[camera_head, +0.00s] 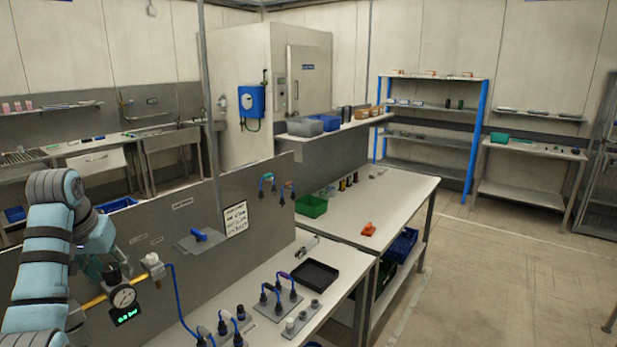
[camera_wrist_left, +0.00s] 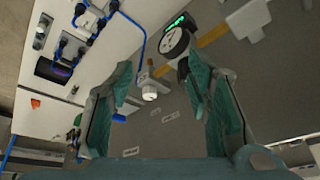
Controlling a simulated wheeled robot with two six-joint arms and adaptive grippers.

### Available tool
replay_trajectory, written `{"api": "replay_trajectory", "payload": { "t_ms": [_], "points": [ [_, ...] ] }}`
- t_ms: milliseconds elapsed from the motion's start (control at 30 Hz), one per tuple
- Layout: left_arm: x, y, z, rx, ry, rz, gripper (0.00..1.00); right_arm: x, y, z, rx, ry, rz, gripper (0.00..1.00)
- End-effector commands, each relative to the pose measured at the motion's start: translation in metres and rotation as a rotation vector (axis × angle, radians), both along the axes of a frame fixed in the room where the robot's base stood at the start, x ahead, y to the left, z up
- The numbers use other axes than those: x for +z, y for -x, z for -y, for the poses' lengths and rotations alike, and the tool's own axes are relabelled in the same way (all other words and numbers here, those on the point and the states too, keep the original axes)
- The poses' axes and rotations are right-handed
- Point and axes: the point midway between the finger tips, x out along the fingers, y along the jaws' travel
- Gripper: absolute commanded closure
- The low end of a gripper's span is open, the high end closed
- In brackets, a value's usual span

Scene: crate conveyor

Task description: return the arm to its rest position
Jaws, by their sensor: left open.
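My left arm (camera_head: 45,240) comes in from the left edge of the head view, bent, in front of the grey panel. Its gripper (camera_head: 105,268) is partly hidden behind the arm and close to a pressure gauge (camera_head: 123,297). In the left wrist view the gripper (camera_wrist_left: 155,75) is open, its two green fingers spread with nothing between them. A white-capped fitting (camera_wrist_left: 149,92) lies beyond the gap, and the gauge (camera_wrist_left: 173,42) is by the right fingertip. I cannot tell whether a finger touches the gauge. My right gripper is in neither view.
A blue hose (camera_head: 176,295) runs from the panel fitting down to the bench (camera_head: 262,303). Several connector blocks and a black tray (camera_head: 307,277) stand there. A grey shelf (camera_head: 192,242) juts from the panel. Open floor (camera_head: 500,285) lies at the right.

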Motion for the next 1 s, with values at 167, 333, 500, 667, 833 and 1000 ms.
{"api": "replay_trajectory", "payload": {
  "t_ms": [167, 333, 500, 667, 833, 1000],
  "points": [
    [-0.037, 0.003, 0.007, -0.015, -0.039, -0.016, 0.55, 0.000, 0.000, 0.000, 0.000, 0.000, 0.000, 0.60],
    [-0.087, 0.011, 0.023, -0.048, -0.084, -0.034, 0.55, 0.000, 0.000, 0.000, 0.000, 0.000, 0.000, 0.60],
    [-0.161, 0.038, 0.050, -0.109, -0.131, -0.052, 0.55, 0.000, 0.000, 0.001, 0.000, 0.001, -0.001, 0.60],
    [-0.234, 0.092, 0.085, -0.174, -0.151, -0.066, 0.55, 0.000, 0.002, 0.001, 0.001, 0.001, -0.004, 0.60],
    [-0.289, 0.169, 0.121, -0.228, -0.138, -0.072, 0.55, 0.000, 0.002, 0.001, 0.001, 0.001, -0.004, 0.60],
    [-0.312, 0.241, 0.148, -0.251, -0.108, -0.074, 0.55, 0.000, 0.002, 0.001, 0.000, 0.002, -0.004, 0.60]
  ]
}}
